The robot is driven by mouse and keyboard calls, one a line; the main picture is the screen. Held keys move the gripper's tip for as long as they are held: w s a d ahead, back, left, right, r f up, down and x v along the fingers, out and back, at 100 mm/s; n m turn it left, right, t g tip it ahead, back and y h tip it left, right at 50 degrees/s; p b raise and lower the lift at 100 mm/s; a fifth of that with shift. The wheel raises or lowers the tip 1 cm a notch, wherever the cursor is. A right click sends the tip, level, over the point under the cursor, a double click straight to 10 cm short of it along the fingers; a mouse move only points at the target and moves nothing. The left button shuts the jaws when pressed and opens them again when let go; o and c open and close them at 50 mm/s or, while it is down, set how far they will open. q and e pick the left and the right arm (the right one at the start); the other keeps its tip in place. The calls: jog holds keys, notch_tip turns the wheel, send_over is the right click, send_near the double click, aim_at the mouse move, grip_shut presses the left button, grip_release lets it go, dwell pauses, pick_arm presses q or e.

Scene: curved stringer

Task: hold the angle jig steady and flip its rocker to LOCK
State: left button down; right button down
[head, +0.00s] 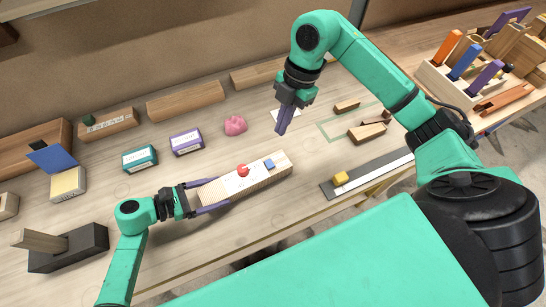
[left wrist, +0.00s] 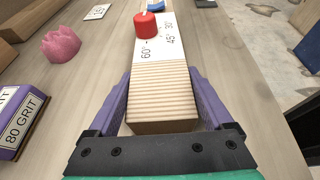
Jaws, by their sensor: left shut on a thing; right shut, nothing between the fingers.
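The angle jig (head: 281,175) is a pale wooden block with a white scale face, lying on the bench. It carries a red knob (head: 243,170) and, nearer its right end, a small blue part (head: 269,164) that looks like the rocker. My left gripper (head: 212,194) is shut on the jig's ribbed left end, one finger along each side. The left wrist view shows the ribbed end (left wrist: 162,92), the red knob (left wrist: 146,25) and angle marks; the blue part is cut off at the top. My right gripper (head: 283,130) is shut and empty, above the bench beyond the jig. The rocker's setting is unreadable.
A pink lump (head: 235,125), a purple box (head: 186,142) and a teal box (head: 140,158) stand behind the jig. A yellow block (head: 340,177) sits on a dark and white strip to the right. Loose wooden pieces (head: 367,131) lie behind that strip.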

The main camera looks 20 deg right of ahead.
aim_at(270, 167)
jog(key=m, duration=0.3)
jog(key=shift+w+r, duration=0.1)
jog(key=shift+r, duration=0.3)
jog(key=x, duration=0.8)
jog(key=d+x, duration=0.1)
jog(key=x, duration=0.4)
jog(key=shift+s+f, duration=0.15)
jog(key=shift+s, duration=0.1)
jog(key=shift+f, duration=0.45)
